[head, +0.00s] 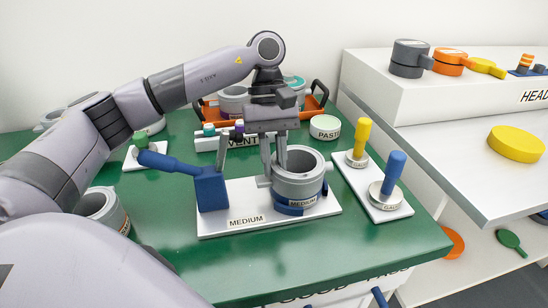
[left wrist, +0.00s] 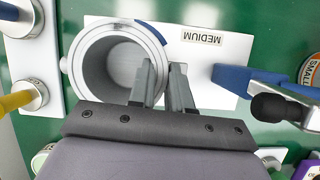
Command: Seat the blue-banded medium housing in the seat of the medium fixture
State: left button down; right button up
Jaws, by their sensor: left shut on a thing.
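The medium housing (head: 299,184) is a grey, open-topped cylinder standing upright over the right part of the medium fixture's white base plate (head: 246,222). The fixture's blue clamp block with handle (head: 211,190) stands to the left. My left gripper (head: 273,166) points down and is shut on the housing's left side. In the left wrist view, the fingers (left wrist: 163,75) meet the rim of the housing (left wrist: 83,68). Whether the housing rests fully in the seat is hidden. My right gripper is not in view.
A white plate with yellow- and blue-handled gauges (head: 383,196) stands close to the right. An orange tray (head: 318,101), a PASTE tin (head: 325,127) and a VENT rack (head: 212,142) lie behind. Another grey housing (head: 103,209) is at left. The green table's front is clear.

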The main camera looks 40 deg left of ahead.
pick_arm(q)
jog(key=shift+f, duration=0.1)
jog(key=c, duration=1)
grip_release()
jog(key=p+v, duration=0.1)
jog(key=v, duration=0.6)
